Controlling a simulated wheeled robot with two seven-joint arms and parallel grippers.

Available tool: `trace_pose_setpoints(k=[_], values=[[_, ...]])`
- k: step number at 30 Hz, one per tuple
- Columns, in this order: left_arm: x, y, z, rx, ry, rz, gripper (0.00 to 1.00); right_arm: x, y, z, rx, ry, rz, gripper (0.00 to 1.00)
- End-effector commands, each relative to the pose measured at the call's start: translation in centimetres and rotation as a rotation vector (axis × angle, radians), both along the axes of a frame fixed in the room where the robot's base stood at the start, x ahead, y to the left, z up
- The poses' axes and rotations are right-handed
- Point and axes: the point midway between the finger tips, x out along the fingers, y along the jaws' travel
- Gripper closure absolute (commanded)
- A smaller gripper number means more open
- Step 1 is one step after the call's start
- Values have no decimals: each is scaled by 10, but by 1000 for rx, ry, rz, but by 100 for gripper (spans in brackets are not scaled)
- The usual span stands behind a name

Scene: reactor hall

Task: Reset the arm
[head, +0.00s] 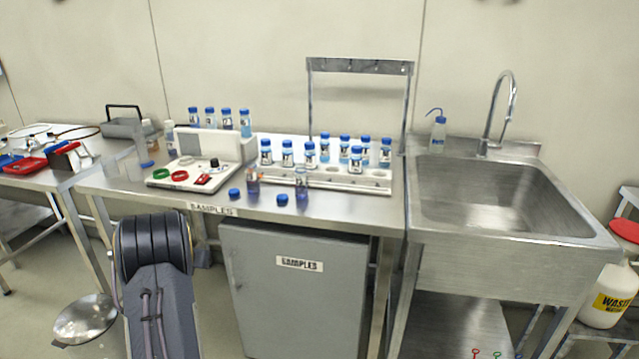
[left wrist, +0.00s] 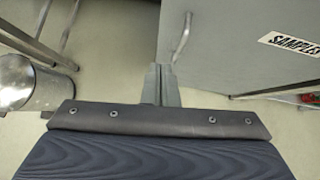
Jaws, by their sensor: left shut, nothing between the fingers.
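My left arm (head: 155,285) rises in front of the sample bench in the head view, dark grey with a black rounded joint at its top. Its fingers cannot be made out in the head view. In the left wrist view my left gripper (left wrist: 161,72) is shut and empty. It points toward the grey cabinet with the SAMPLES label (left wrist: 292,44), low over the floor. The cabinet (head: 295,295) also shows in the head view under the bench. My right arm and gripper are in neither view.
The steel bench (head: 345,212) carries a bottle rack (head: 325,177), several blue-capped bottles, and a white device (head: 195,172). Two open bottles stand near the front edge beside loose blue caps (head: 282,200). A sink (head: 490,200) stands right.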

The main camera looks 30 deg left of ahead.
Motion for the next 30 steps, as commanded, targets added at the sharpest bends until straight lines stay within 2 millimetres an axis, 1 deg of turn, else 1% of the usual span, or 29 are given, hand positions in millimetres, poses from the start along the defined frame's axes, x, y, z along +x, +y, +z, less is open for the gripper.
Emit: trace_pose_setpoints(k=[2,5,8,9,10,11,12,13,14,15,16,17,18,19,20,21,23,24,26,27,30], values=[[0,0,1,-1,-3,2,100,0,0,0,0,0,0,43],[3,-3,17,-27,-49,56,100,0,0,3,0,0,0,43],[8,-10,62,-122,-189,225,100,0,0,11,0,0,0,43],[8,-17,88,-194,-274,329,100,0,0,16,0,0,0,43],[6,-23,108,-262,-343,423,100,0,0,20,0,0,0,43],[3,-32,130,-346,-418,523,100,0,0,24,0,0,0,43],[-4,-45,155,-475,-507,665,100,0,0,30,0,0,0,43],[-11,-57,171,-578,-566,769,100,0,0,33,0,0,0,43],[-19,-71,185,-685,-614,869,100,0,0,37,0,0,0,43],[-32,-91,199,-830,-663,1002,100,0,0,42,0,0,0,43],[-42,-108,208,-941,-689,1101,100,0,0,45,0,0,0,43],[-53,-127,214,-1052,-702,1198,100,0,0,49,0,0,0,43],[-67,-153,221,-1196,-703,1324,100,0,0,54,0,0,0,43],[-78,-173,223,-1293,-691,1413,100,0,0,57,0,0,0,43],[-89,-194,225,-1383,-669,1500,100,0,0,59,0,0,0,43],[-104,-220,226,-1488,-629,1607,100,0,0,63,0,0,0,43],[-126,-260,226,-1622,-548,1762,100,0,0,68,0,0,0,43],[-142,-286,225,-1695,-484,1862,100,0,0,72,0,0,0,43],[-165,-324,223,-1779,-377,2002,100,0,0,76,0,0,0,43],[-180,-346,221,-1815,-302,2089,100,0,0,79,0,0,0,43],[-214,-393,217,-1861,-130,2275,100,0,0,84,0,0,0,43]])
